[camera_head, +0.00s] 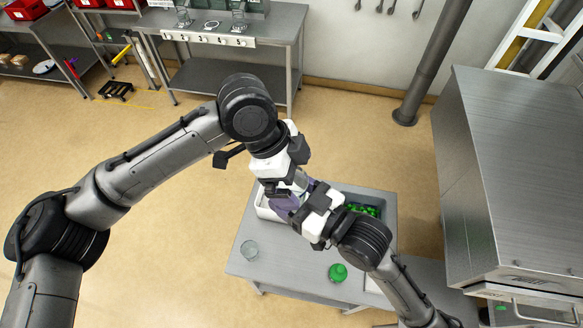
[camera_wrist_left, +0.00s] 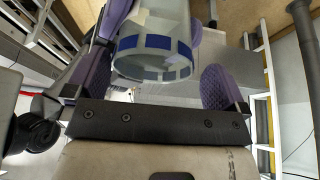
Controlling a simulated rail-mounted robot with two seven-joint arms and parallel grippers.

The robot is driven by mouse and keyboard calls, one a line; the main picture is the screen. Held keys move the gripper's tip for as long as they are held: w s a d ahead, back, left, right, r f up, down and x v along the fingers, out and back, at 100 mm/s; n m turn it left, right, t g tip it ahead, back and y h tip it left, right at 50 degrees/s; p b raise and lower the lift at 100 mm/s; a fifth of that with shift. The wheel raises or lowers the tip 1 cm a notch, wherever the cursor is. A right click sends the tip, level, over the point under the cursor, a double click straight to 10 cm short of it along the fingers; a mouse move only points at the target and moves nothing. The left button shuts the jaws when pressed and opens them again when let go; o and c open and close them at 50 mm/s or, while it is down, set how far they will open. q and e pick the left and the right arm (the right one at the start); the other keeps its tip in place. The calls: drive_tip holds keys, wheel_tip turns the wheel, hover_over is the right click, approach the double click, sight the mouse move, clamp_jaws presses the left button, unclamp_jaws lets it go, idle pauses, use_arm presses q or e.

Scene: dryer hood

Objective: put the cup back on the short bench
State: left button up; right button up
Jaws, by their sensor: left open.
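A clear cup with a band of blue squares (camera_wrist_left: 155,50) shows in the left wrist view, off any surface. My left gripper (camera_head: 291,190) is open, with one purple finger on either side of the cup's near end. Other purple fingers, of my right gripper (camera_head: 292,206), lie against the cup farther up; their contact is partly hidden. In the head view the two grippers meet above the short grey bench (camera_head: 290,276), and they largely hide the cup there.
A large steel dryer hood (camera_head: 520,170) stands right. A numbered table (camera_head: 275,38) is at the back.

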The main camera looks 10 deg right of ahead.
use_arm(q)
drive_tip(key=shift+c, duration=0.2)
drive_tip(key=c, duration=0.9)
use_arm(e)
drive_tip(key=shift+a, duration=0.1)
use_arm(q)
drive_tip(key=shift+w, duration=0.1)
drive_tip(key=shift+c, duration=0.6)
use_arm(e)
drive_tip(key=o, duration=0.8)
drive_tip(key=shift+s+r, duration=0.1)
drive_tip(key=o, duration=0.3)
